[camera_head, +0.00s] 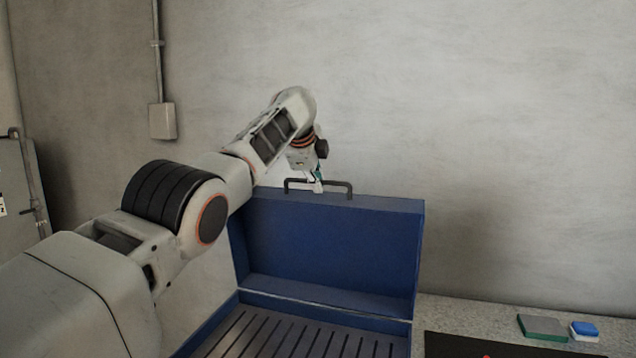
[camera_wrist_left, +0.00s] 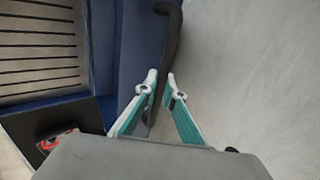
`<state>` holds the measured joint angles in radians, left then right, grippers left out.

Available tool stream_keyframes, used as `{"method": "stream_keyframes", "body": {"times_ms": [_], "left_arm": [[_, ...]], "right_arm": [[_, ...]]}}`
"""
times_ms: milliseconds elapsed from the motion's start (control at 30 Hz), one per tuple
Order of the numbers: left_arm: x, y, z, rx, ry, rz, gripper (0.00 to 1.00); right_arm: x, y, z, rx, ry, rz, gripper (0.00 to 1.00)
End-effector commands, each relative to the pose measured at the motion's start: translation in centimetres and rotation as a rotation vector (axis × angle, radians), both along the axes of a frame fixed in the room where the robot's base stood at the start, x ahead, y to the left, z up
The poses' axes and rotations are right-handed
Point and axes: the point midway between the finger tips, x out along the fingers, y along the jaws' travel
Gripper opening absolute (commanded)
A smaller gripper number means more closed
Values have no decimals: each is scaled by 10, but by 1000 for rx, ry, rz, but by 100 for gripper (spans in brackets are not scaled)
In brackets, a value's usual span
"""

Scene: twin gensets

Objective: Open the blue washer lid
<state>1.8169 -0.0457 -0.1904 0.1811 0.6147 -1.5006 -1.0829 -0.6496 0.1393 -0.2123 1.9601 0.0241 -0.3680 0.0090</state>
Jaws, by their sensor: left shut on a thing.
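The blue washer lid (camera_head: 335,242) stands raised, about upright, at the back of the blue washer (camera_head: 228,325), so the slatted inside of the washer shows. A dark bar handle (camera_head: 338,184) runs along the lid's top edge. My left gripper (camera_head: 318,186) is at this handle. In the left wrist view, its white and teal fingers (camera_wrist_left: 159,82) are on either side of the dark handle (camera_wrist_left: 168,45), shut on it, with the blue lid (camera_wrist_left: 136,40) just to the left. My right gripper is in neither view.
A grey worktop (camera_head: 470,312) lies right of the washer, with a dark mat (camera_head: 460,344), a green pad (camera_head: 542,327) and a blue block (camera_head: 584,329) on it. A plain wall stands behind the lid. A grey cabinet (camera_head: 18,195) is at the far left.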

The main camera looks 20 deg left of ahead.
Motion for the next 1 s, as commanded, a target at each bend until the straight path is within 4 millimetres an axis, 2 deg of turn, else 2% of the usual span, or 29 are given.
{"method": "stream_keyframes", "body": {"times_ms": [133,200,233,667,1000], "left_arm": [[0,1,-5,1,8,1,0],[0,1,-5,1,8,1,24],[0,1,-5,1,8,1,25],[-1,0,-1,0,4,0,25],[-10,-1,13,-3,3,-1,25]], "right_arm": [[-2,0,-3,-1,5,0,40],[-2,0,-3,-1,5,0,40],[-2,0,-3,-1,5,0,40],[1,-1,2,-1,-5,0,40],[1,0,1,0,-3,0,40]]}}
